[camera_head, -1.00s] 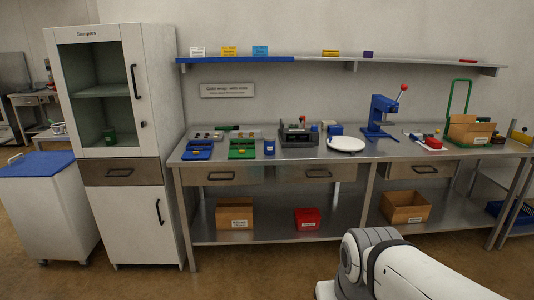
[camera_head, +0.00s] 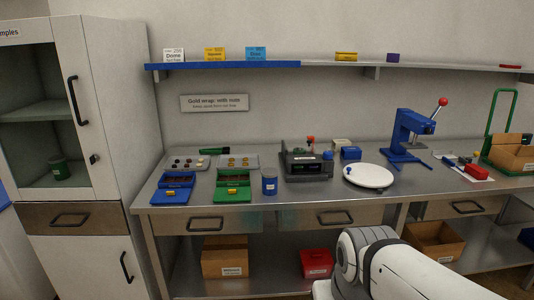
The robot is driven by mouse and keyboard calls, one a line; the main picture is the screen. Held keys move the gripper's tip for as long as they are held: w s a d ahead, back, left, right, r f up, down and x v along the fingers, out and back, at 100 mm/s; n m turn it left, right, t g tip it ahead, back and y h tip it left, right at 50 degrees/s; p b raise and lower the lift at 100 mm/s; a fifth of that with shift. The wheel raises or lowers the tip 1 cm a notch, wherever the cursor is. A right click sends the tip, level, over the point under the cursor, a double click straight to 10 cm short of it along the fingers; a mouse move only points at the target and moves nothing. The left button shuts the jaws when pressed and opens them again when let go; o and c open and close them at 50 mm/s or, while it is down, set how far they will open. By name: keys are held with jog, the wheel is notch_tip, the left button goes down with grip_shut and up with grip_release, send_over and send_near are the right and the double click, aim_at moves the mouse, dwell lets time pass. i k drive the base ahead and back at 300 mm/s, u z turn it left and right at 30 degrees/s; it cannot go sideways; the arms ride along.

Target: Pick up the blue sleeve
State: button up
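I cannot tell for sure which thing is the blue sleeve. A small upright blue cylinder (camera_head: 269,186) with a label stands near the front edge of the bench, left of centre. A small blue block (camera_head: 351,153) lies farther back, behind the white round plate (camera_head: 378,177). A blue tray (camera_head: 173,188) with dark contents sits at the left end of the bench. My gripper is out of view; only a white and grey part of my arm shows at the bottom.
A green tray (camera_head: 232,187) stands left of the cylinder, and a dark device (camera_head: 306,165) stands behind it to the right. A blue press (camera_head: 408,137) with a red knob stands farther right. The shelf (camera_head: 225,66) runs above. A cabinet (camera_head: 125,110) stands at the left.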

aim_at(348, 152)
jog(key=z, duration=0.2)
jog(key=i, duration=0.1)
jog(key=z, duration=1.95)
jog(key=i, duration=1.2)
jog(key=u, duration=1.8)
jog(key=i, duration=1.65)
